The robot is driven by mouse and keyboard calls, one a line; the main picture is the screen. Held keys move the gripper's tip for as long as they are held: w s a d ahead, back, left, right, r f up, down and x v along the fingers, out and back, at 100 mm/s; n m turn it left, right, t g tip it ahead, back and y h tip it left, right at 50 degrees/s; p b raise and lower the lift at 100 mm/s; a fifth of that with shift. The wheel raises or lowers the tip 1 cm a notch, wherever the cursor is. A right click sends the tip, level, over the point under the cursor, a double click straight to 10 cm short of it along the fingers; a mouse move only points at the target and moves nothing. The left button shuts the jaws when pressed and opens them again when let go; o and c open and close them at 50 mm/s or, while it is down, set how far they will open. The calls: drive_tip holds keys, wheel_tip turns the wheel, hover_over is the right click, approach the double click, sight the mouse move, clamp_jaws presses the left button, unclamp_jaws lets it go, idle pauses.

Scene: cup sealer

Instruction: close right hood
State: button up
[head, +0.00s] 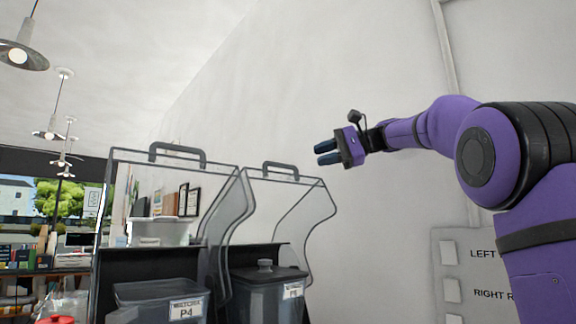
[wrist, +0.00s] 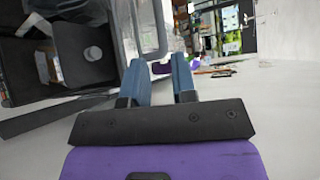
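The right hood (head: 308,208) is a clear curved cover with dark edges and a grey handle (head: 281,167) on top. It stands high over a dark lidded container (head: 268,287) and looks raised, though its lower part is partly hidden. My gripper (head: 324,152) is up and to the right of that handle, apart from it in the picture, with its fingers pointing left. In the wrist view the two blue fingers (wrist: 160,66) are spread with nothing between them. I cannot tell the exact gap.
The left hood (head: 232,207), similar and clear, stands beside it over a container labelled P4 (head: 155,300). A panel with buttons (head: 452,290) is on the wall at lower right, partly hidden by my arm. The white wall (head: 290,90) lies behind. Space above the hoods is free.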

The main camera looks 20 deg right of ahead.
sight(285, 165)
drive_tip(key=x, duration=0.9)
drive_tip(key=shift+w+a+f, duration=0.1)
drive_tip(key=shift+a+f, duration=0.1)
drive_tip(key=shift+a, duration=0.05)
drive_tip(key=shift+c, duration=0.4)
clamp_jaws()
